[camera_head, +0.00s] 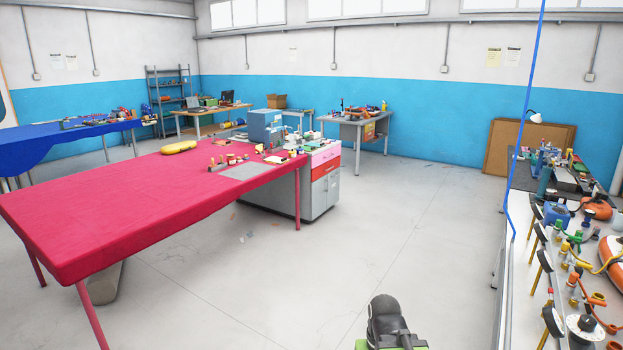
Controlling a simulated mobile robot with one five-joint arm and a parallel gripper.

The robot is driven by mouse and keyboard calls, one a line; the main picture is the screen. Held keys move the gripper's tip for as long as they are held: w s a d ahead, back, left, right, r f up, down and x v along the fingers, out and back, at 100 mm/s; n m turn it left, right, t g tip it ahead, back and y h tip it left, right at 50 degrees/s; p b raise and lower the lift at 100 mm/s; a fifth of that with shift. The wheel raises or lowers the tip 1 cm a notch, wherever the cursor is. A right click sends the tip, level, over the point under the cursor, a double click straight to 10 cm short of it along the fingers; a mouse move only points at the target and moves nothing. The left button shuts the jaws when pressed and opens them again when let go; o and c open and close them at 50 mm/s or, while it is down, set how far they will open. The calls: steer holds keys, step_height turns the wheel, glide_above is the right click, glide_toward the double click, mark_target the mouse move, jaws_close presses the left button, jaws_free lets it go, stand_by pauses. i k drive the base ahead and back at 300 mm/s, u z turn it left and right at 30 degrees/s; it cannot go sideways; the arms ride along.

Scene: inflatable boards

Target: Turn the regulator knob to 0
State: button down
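A round black-and-white dial (581,323) stands at the near end of the cluttered bench at the lower right; it may be the regulator knob, but its markings are too small to read. Several other dark round parts on orange stems line the left edge of that bench, one of them a dark disc (553,320). A black and green part at the bottom middle looks like a piece of my own arm. No gripper fingers show.
The tool bench (512,240) runs along the right side, crowded with coloured fittings. A blue cord (527,110) hangs at its left edge. A red-covered table (110,205) with a grey cabinet (290,200) fills the left. The grey floor (400,230) between is clear.

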mark_target(587, 323)
steer(key=z, duration=4.3)
steer(key=i, duration=0.05)
steer(key=u, duration=2.8)
